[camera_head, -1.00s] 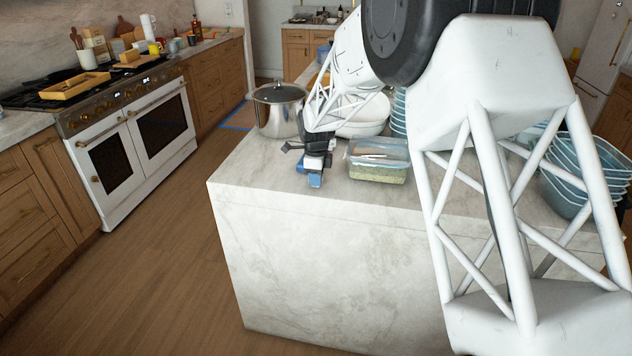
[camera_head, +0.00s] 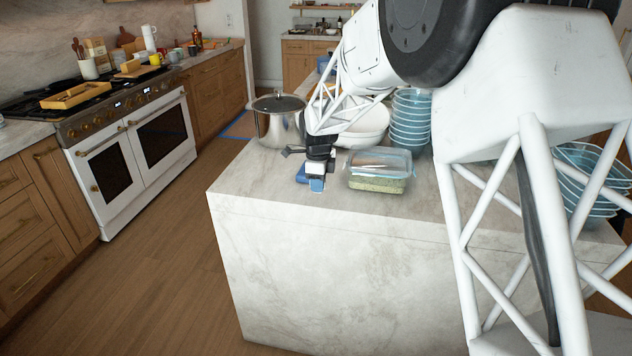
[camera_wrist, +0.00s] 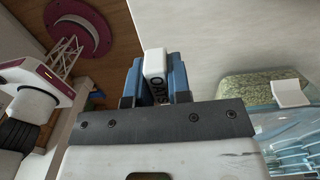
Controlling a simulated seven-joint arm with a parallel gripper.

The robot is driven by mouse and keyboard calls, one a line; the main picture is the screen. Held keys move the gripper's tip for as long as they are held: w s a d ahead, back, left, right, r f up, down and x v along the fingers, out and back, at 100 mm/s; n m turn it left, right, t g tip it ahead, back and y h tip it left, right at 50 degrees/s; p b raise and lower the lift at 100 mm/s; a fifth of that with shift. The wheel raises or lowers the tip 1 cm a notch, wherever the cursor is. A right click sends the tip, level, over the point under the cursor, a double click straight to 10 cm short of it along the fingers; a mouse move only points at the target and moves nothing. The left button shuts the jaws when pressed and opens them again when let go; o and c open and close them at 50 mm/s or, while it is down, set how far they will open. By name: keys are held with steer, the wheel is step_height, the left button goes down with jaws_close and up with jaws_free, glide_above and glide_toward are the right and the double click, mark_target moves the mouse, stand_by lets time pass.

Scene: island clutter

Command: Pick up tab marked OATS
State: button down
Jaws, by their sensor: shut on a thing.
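The tab marked OATS (camera_wrist: 155,64) is a small white block with dark lettering on its near face. In the wrist view it sits between the two blue fingers of my gripper (camera_wrist: 156,72), which is shut on it. In the head view my gripper (camera_head: 311,179) points down at the island's near left part, just left of the food container. Small white and blue parts show at its tip there, but the lettering cannot be read. Whether the tab touches the countertop is unclear.
A clear, lidded container (camera_head: 378,184) with greenish contents stands close right of my gripper. Behind are a steel pot (camera_head: 277,122), white bowls (camera_head: 366,130) and stacked blue bowls (camera_head: 410,122). The marble countertop (camera_head: 262,190) is clear toward its front left edge.

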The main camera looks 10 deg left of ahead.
steer(key=s+d+r, duration=0.1)
steer(key=s+d, duration=0.4)
steer(key=s, duration=0.6)
steer(key=shift+s+d, duration=0.15)
steer(key=shift+s, duration=0.1)
